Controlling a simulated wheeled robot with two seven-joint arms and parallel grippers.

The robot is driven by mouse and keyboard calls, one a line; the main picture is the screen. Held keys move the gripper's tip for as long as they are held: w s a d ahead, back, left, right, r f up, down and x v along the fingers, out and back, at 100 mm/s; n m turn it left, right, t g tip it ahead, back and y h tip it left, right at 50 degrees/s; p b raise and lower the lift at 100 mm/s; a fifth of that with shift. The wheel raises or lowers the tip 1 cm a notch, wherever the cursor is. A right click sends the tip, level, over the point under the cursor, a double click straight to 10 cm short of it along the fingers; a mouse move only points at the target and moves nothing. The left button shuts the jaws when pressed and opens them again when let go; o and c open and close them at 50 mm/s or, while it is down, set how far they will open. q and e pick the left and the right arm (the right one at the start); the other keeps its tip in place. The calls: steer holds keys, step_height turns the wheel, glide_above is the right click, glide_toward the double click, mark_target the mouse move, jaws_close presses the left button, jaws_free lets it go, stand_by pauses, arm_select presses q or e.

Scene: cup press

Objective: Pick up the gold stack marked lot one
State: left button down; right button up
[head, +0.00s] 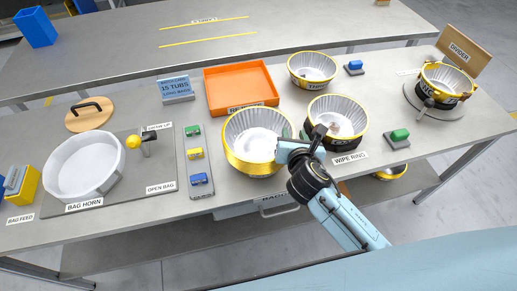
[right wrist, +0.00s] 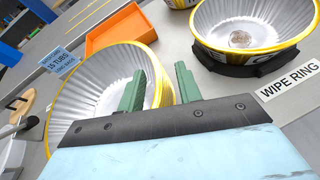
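A gold-rimmed stack of silver foil tubs (head: 240,165) stands on the table at the centre of the head view; no lot mark is readable on it. It also shows in the right wrist view (right wrist: 80,100). My right gripper (head: 297,146) is at its right rim. In the right wrist view the two green fingers of this gripper (right wrist: 160,82) are apart, one over the tub's inside and the other outside, with the rim between them. Whether they touch the rim, I cannot tell. My left gripper is not in view.
A second gold-rimmed tub in a black ring (head: 352,110) stands close right, by the WIPE RING label (head: 350,158). Another tub (head: 312,68) is behind it. An orange tray (head: 240,85) lies behind the stack. A switch panel (head: 198,160) is to its left.

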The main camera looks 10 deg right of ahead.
jaws_close()
stand_by(0.4)
